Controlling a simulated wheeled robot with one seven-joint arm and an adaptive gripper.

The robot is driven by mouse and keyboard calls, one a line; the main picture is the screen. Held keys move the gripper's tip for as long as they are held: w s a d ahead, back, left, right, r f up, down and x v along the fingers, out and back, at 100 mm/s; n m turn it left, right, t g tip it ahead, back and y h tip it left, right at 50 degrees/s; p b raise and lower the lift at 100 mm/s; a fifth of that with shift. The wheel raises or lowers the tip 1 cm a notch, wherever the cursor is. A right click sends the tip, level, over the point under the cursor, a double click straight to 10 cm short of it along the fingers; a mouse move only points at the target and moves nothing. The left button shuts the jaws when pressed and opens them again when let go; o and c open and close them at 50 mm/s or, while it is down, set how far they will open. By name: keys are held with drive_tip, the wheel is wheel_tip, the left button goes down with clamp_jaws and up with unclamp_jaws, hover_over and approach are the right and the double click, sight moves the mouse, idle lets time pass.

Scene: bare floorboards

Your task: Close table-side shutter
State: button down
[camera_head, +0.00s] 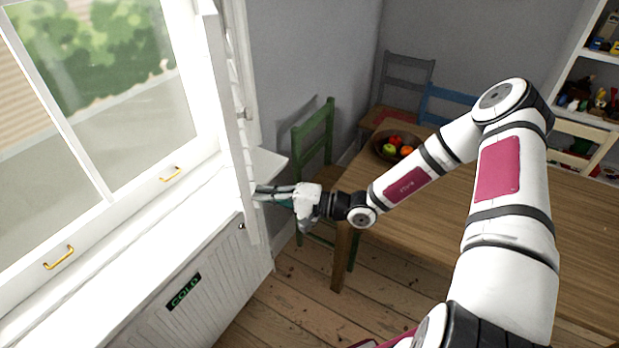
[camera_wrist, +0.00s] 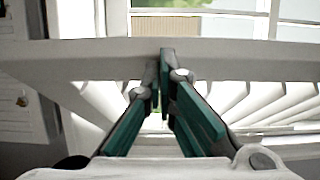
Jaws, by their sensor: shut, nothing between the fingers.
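The table-side shutter (camera_head: 236,115) is a white slatted panel at the right side of the window. It stands open, seen nearly edge-on in the head view, swung out from the window frame. In the wrist view its pale frame rail (camera_wrist: 80,62) crosses the picture, with fanned slats below. My gripper (camera_head: 258,192) is at the lower part of the shutter, on the table side. Its green-padded fingers (camera_wrist: 163,70) are shut with nothing between them and overlap the rail in the wrist view. I cannot tell whether they touch it.
The window (camera_head: 110,90) with brass handles is at left, above a white sill and a panelled cabinet marked GOLD (camera_head: 184,292). A green chair (camera_head: 318,130) stands close behind my gripper. A wooden table (camera_head: 400,215) with a fruit bowl (camera_head: 379,150) is at right, under my arm.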

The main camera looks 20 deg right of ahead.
drive_tip(key=w+a, duration=0.2)
drive_tip(key=a, duration=0.8)
drive_tip(key=w+a, duration=0.2)
drive_tip(key=a, duration=0.7)
drive_tip(key=w+a+m+t+h, duration=0.6)
drive_tip(key=w+a, duration=0.6)
drive_tip(key=a, duration=0.5)
drive_tip(key=shift+w+h, duration=0.25)
drive_tip(key=shift+h, duration=0.15)
